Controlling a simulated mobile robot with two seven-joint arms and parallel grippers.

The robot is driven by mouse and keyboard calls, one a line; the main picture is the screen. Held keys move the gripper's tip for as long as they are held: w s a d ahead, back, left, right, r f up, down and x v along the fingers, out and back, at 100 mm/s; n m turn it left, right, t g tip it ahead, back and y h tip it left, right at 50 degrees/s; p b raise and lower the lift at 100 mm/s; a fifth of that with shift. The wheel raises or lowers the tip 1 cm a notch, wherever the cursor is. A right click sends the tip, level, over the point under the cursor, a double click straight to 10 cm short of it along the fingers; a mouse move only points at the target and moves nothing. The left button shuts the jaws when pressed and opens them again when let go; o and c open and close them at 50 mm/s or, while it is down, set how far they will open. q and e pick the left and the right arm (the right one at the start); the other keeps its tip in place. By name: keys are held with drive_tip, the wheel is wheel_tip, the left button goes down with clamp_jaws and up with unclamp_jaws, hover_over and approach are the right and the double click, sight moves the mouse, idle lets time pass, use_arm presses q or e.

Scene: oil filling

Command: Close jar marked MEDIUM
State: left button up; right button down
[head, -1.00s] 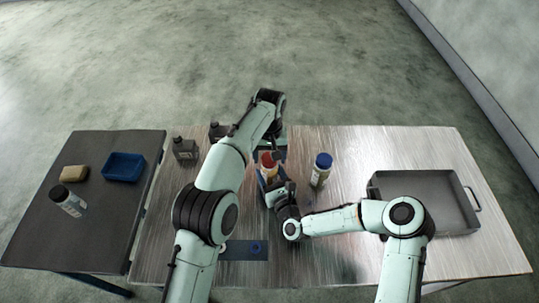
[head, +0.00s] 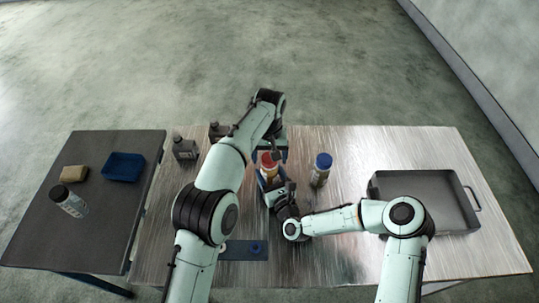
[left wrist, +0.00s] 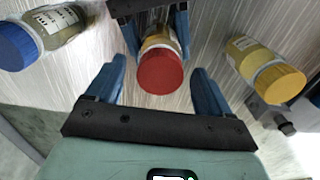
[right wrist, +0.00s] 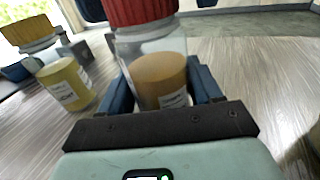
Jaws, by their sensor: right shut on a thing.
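A clear jar with a ribbed red lid (head: 268,160) stands on the metal table. In the right wrist view its glass body (right wrist: 150,50) shows tan contents and a label too partial to read. My right gripper (head: 270,182) is shut on this jar from the near side. Its fingers also show around the jar in the left wrist view. My left gripper (left wrist: 160,78) is open above the jar, its fingers apart on both sides of the red lid (left wrist: 160,72) without visible contact. I cannot tell from the labels which jar is MEDIUM.
A blue-lidded jar (head: 321,170) stands right of the red one. A yellow-lidded jar (left wrist: 265,65) is on the other side, hidden by my left arm in the head view. A metal tray (head: 474,225) is at right.

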use_arm(q)
drive_tip(key=shift+r, duration=3.7)
use_arm(e)
drive_tip(key=shift+c, duration=0.6)
unclamp_jaws()
drive_tip(key=shift+s, duration=0.1)
